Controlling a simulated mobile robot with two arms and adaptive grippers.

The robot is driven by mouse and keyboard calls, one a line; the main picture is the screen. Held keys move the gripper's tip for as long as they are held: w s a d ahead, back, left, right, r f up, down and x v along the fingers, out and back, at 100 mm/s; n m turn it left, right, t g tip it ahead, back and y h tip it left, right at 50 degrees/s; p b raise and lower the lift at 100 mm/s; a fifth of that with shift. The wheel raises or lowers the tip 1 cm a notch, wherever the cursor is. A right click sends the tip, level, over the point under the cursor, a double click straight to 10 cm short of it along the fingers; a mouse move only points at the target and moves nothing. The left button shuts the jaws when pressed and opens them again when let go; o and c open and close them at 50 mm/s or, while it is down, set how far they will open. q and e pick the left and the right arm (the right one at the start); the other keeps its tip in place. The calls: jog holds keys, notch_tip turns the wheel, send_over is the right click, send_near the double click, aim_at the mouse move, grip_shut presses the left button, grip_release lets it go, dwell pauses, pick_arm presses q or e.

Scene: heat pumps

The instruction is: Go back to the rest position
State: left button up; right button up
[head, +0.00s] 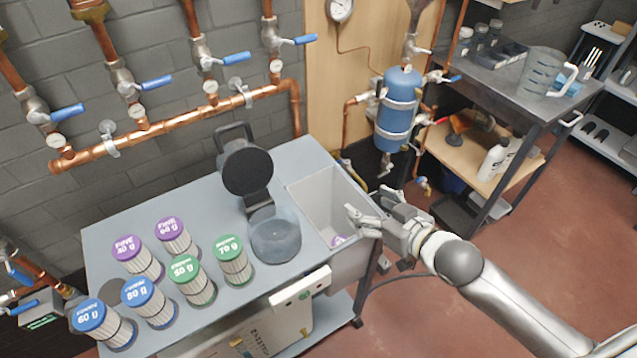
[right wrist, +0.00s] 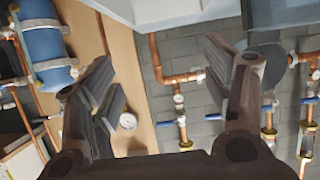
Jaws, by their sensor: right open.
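My right gripper (head: 366,220) is open and empty in the head view. It is over the right side of the grey bin (head: 308,190) at the cart's right end. In the right wrist view its two fingers (right wrist: 165,90) are spread wide with nothing between them, and the brick wall and pipes show beyond. A small purple-and-white item (head: 338,241) lies in the bin, partly visible. My left gripper is not in view.
The cart (head: 120,215) carries several filters with purple, green and blue caps, and a clear housing (head: 275,235) with a dark lid behind it. Copper pipes with blue valves line the wall. A blue tank (head: 397,110) and a dark workbench (head: 500,90) stand right. Red floor is open at lower right.

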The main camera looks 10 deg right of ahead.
jog(key=s+f+m+g+h, duration=0.15)
jog(key=s+f+g, duration=0.35)
jog(key=s, duration=0.6)
jog(key=s+f+m+g+h, duration=0.1)
jog(key=s+f+g+h, duration=0.3)
jog(key=s, duration=0.7)
notch_tip(320, 180, down, 28)
jog(key=s+g+y, duration=0.1)
jog(key=s+g, duration=0.1)
jog(key=s+d+f, duration=0.2)
jog(key=s+f, duration=1.3)
jog(key=s, duration=0.1)
jog(key=shift+d+n+g, duration=0.25)
jog(key=shift+n+g, duration=0.15)
jog(key=shift+n, duration=0.05)
